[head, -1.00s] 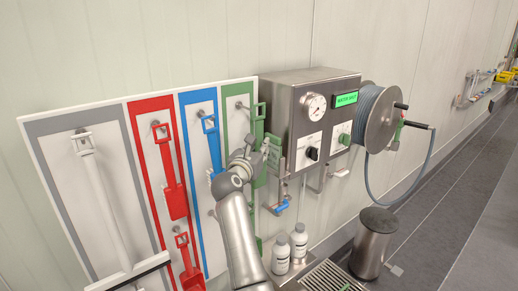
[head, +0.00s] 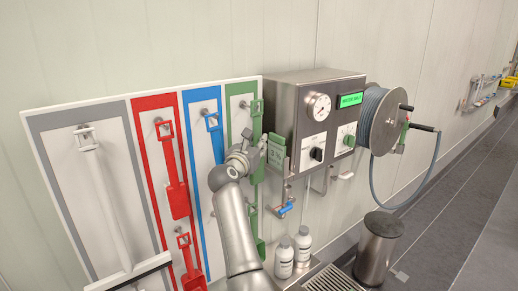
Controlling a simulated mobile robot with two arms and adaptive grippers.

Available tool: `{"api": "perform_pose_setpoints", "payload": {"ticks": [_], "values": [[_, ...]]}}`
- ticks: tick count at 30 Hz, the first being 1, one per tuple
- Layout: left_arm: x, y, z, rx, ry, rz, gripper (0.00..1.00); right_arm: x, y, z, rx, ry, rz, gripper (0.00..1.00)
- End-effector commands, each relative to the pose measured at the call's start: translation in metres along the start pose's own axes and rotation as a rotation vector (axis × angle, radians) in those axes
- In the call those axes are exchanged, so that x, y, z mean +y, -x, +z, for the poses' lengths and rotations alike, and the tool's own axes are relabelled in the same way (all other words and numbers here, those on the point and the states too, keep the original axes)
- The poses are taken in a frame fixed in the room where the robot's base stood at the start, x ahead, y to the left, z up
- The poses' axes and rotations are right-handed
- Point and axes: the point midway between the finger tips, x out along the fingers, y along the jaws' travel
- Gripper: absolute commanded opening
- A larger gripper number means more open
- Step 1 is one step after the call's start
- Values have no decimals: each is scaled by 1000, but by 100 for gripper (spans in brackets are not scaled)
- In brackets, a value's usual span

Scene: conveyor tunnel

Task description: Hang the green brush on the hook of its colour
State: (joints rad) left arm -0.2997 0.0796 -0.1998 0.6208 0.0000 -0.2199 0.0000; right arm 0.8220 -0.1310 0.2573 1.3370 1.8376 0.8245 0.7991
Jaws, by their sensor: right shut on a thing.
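My right gripper (head: 250,153) is in front of the green-framed strip of the wall board and is shut on the green brush (head: 277,152). A broad green part shows just right of the fingers, close to the steel box. A square green loop stands above the gripper, just right of the upper hook (head: 243,103) in the green-framed panel (head: 230,98). The loop looks apart from that hook, but I cannot tell their depth gap. The gripper hides part of the brush. My left gripper is not in view.
A red tool (head: 173,170) and a blue tool (head: 215,135) hang on their strips, and a white one (head: 100,190) hangs in the grey frame. The steel control box (head: 300,120) is close on the right. White bottles (head: 284,258) and a bin (head: 376,250) stand below.

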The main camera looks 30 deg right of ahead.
Motion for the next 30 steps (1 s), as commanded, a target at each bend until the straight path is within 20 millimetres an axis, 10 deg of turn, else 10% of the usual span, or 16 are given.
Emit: {"api": "perform_pose_setpoints", "payload": {"ticks": [30], "values": [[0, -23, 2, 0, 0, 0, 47, 22, -15, 2, -3, 0, 0, 0]]}}
